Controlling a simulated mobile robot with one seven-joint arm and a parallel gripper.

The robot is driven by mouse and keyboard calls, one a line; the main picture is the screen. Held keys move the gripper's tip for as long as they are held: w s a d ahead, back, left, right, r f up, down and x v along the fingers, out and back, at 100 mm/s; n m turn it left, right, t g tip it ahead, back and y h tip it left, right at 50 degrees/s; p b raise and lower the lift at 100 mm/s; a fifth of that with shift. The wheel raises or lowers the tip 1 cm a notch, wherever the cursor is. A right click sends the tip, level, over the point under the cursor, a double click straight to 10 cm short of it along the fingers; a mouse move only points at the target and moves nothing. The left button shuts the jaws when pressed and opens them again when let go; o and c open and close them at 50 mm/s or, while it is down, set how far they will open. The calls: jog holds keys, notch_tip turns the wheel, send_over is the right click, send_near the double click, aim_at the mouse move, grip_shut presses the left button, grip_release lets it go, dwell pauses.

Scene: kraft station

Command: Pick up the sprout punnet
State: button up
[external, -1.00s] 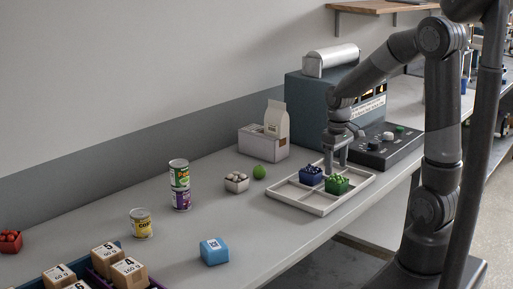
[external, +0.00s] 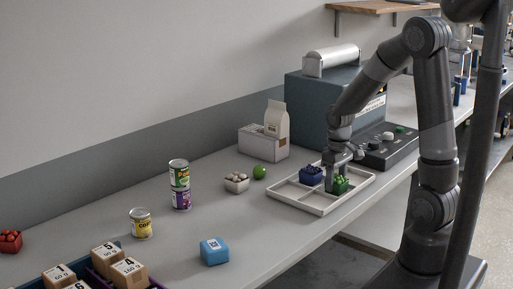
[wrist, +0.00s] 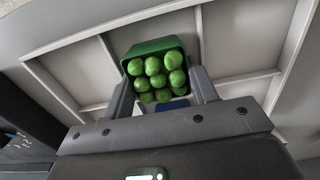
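The sprout punnet is a small green tub (external: 342,187) filled with round green sprouts. It sits in the divided white tray (external: 303,207), and in the wrist view the punnet (wrist: 151,47) shows from above. My gripper (external: 336,180) is lowered at the punnet and partly hides it in the external view. In the wrist view my gripper's fingers (wrist: 163,95) stand open on either side of the punnet's near part. The left finger is close to its wall; I cannot tell whether either finger touches.
A blue punnet (external: 311,176) of dark fruit stands in the tray close beside my gripper. A dark control panel (external: 386,148) stands behind. The tray's front compartments are empty.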

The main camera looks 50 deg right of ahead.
jog(key=c, duration=0.3)
jog(key=shift+r, duration=0.15)
jog(key=shift+c, duration=0.2)
